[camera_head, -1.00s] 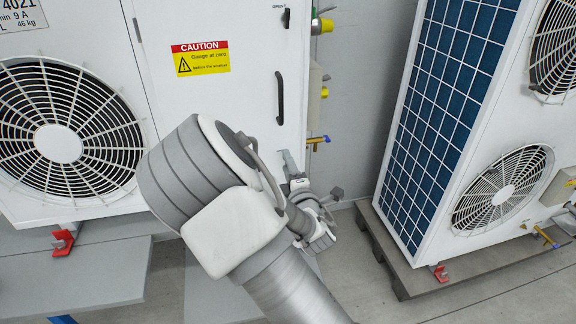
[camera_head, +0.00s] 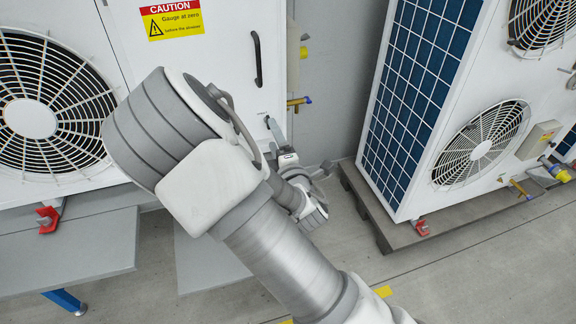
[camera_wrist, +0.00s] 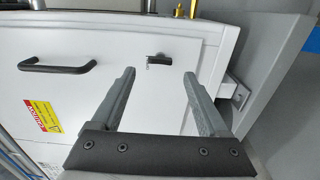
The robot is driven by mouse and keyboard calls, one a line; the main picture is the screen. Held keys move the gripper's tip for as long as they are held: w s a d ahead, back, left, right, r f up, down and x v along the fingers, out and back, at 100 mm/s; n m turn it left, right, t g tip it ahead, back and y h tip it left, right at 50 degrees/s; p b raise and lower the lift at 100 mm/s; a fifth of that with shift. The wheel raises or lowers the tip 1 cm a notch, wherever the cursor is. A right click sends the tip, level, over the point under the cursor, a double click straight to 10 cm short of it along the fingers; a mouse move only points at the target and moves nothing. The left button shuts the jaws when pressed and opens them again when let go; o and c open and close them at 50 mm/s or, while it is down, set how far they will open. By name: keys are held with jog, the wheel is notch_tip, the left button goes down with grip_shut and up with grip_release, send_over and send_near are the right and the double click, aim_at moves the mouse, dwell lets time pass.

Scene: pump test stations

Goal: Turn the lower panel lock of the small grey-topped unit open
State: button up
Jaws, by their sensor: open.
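The lower panel lock (camera_wrist: 158,60) is a small dark lever on the white door panel (camera_wrist: 180,35), in the wrist view. Its lever lies parallel to the black door handle (camera_wrist: 57,66). My gripper (camera_wrist: 159,76) is open and empty, with one finger on each side of the lock in the picture. Whether the fingers touch the panel I cannot tell. In the head view the white unit (camera_head: 225,50) stands at the left, its top out of view. My gripper (camera_head: 274,128) is low at the door's right edge, partly hidden by my arm. The lock is not clear there.
A yellow-and-red caution label (camera_head: 172,18) is on the door. Brass valves (camera_head: 298,101) stick out on the unit's right side. A second unit with a blue coil (camera_head: 405,100) stands to the right on a pallet (camera_head: 395,235). Floor between them is clear.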

jog(key=p+v, duration=1.2)
jog(key=shift+s+p, duration=0.35)
jog(key=shift+s, duration=0.05)
jog(key=shift+d, duration=0.15)
jog(key=shift+r, duration=0.1)
